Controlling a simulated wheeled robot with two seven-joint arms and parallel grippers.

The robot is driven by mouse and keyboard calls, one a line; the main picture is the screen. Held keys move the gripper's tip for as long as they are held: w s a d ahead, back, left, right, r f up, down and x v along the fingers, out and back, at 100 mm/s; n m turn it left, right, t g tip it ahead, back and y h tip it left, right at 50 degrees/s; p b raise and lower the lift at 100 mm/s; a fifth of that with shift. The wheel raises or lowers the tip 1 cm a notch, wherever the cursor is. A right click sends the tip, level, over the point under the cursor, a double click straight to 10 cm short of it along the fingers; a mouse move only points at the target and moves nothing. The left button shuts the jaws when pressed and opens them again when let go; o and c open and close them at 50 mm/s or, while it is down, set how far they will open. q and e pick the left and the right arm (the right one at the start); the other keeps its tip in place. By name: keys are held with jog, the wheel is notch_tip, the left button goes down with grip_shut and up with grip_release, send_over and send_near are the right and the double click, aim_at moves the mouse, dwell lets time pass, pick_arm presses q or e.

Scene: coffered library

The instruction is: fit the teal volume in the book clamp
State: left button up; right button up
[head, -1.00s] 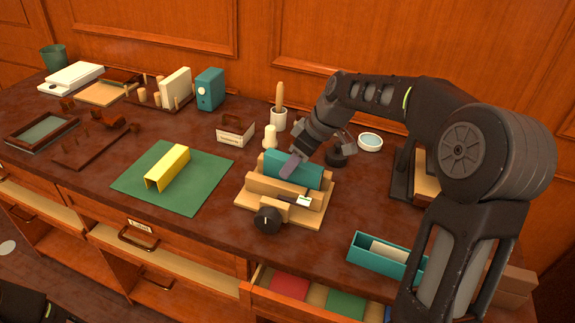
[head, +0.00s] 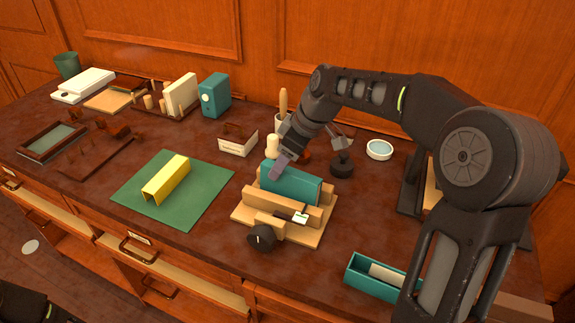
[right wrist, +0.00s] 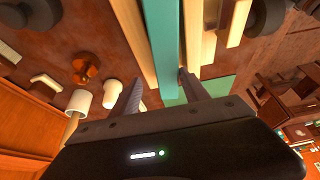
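The teal volume (head: 292,185) stands on edge between the wooden jaws of the book clamp (head: 262,205), its upper part showing above the front jaw. The clamp has a dark round knob (head: 262,237) at its front. My right gripper (head: 277,171) is at the volume's left end. In the right wrist view its two fingers (right wrist: 158,92) are apart, one on each side of the teal volume's end (right wrist: 163,45). The right finger looks very close to the cover; I cannot tell if it touches. My left gripper is not in view.
A yellow folded piece (head: 166,180) lies on a green mat (head: 205,190) left of the clamp. A card holder (head: 238,142), a white candle-like piece (head: 273,147) and a dark stamp (head: 342,165) stand behind. A teal open box (head: 372,280) is at front right.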

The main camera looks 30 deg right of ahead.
aim_at(268, 161)
jog(key=shift+w+a+r+p, duration=0.25)
jog(key=shift+w+a+p, duration=0.05)
jog(key=shift+a, duration=0.15)
jog(key=shift+w+a+r+p, duration=0.2)
jog(key=shift+w+a+p, duration=0.05)
jog(key=shift+a, duration=0.15)
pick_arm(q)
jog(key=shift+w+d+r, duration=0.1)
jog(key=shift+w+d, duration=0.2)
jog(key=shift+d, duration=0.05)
pick_arm(e)
jog(key=shift+w+a+r, duration=0.1)
jog(key=shift+a+r, duration=0.1)
jog(key=shift+r, duration=0.05)
pick_arm(q)
jog(key=shift+p, duration=0.3)
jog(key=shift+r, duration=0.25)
pick_arm(e)
jog(key=shift+w+r, duration=0.1)
pick_arm(q)
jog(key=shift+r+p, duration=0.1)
jog(key=shift+p, duration=0.25)
pick_arm(e)
jog(key=shift+r, duration=0.15)
